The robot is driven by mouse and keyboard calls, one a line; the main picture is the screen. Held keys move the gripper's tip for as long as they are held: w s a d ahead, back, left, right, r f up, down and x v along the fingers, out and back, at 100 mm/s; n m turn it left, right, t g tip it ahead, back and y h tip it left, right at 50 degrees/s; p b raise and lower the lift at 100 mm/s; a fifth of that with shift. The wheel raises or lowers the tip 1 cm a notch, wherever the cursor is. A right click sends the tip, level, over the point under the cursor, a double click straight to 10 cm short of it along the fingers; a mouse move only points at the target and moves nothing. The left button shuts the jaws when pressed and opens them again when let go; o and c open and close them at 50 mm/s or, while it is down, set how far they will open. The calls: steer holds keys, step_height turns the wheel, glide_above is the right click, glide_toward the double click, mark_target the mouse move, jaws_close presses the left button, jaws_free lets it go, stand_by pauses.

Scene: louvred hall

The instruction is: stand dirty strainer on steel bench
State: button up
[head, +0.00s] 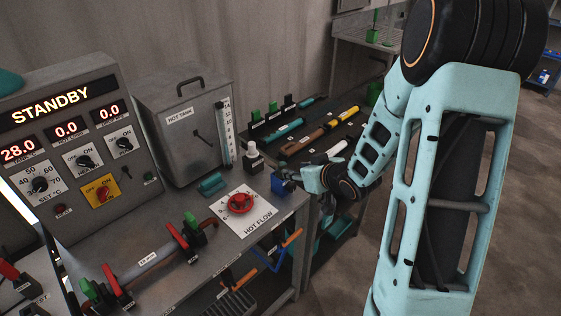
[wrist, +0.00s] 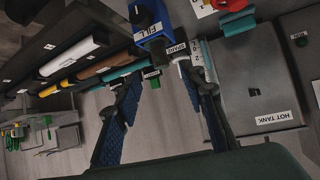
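I cannot make out for certain which thing is the dirty strainer. A grey pipe section (head: 157,257) with red and green handles lies along the front of the grey metal bench (head: 190,283); its label is too small to read. A brown tube (head: 305,139) lies among others on the dark rack; it also shows in the wrist view (wrist: 108,65). My gripper (head: 281,178) is over the bench's right edge, beside a blue block (head: 279,185). In the wrist view its fingers (wrist: 157,84) are spread with nothing gripped between them; the blue block (wrist: 152,22), marked FILL, is beyond.
The hot tank (head: 185,125) and a control panel reading STANDBY (head: 65,135) stand at the back of the bench. A red valve wheel (head: 240,203), white-capped bottle (head: 252,156) and teal piece (head: 212,184) are close to my gripper. Another table (head: 350,40) stands at the back right.

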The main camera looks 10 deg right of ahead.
mark_target(282, 177)
steer(key=b+x, duration=0.4)
steer(key=x, duration=0.4)
steer(key=shift+f, duration=0.2)
steer(key=shift+b+x, duration=0.5)
steer(key=shift+x, duration=0.3)
steer(key=shift+w+r, duration=0.1)
jaws_close()
